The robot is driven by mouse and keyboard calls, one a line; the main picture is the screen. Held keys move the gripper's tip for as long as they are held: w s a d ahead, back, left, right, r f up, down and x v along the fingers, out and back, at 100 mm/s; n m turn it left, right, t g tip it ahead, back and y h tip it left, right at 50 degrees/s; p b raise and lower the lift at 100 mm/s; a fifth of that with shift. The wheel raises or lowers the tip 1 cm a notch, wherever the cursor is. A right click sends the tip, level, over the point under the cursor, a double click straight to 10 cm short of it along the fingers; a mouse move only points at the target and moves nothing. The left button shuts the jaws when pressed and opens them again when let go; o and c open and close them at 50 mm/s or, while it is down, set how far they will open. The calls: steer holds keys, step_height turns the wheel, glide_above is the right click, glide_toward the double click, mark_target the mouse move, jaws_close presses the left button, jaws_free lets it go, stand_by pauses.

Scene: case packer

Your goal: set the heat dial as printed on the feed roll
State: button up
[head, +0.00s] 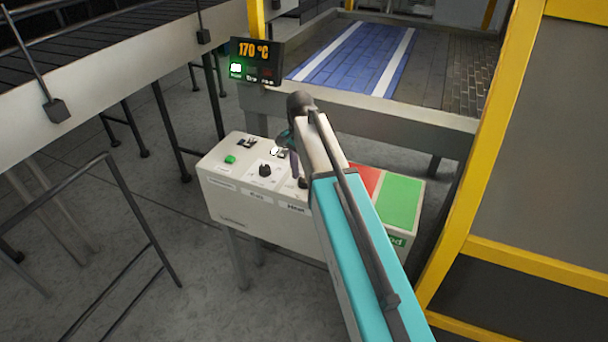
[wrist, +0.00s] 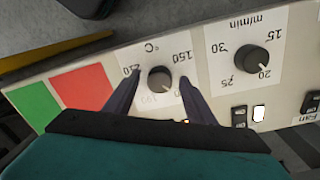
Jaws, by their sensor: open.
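The heat dial (wrist: 159,79) is a black knob on a white scale marked °C. In the wrist view it sits between the two fingers of my open gripper (wrist: 160,84), with a gap on each side. Its pale mark points to the lower right of that picture. 210 and 150 are readable, 190 is faint, and another number is partly behind a finger. In the head view my gripper (head: 289,153) is over the control box, and the heat dial is mostly hidden by my arm. The display (head: 257,62) reads 170 °C. I cannot make out a feed roll.
The control box (head: 262,222) also has a speed dial (wrist: 251,59) marked m/min, black switches (wrist: 239,116), and red (wrist: 82,86) and green (wrist: 32,105) patches. A yellow frame (head: 480,170) stands close on the right. A conveyor (head: 110,82) runs at left.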

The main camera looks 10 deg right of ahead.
steer(key=shift+f, duration=0.1)
steer(key=c, duration=1)
steer(key=shift+c, duration=0.2)
steer(key=shift+n, duration=0.5)
steer(key=n, duration=0.2)
steer(key=shift+n, duration=0.4)
steer(key=n, duration=0.4)
steer(key=shift+s, duration=0.1)
steer(key=n, duration=0.4)
steer(key=shift+d+n+t, duration=0.1)
steer(key=shift+n+t, duration=0.2)
steer(key=shift+n+p, duration=0.3)
steer(key=shift+n, duration=1.5)
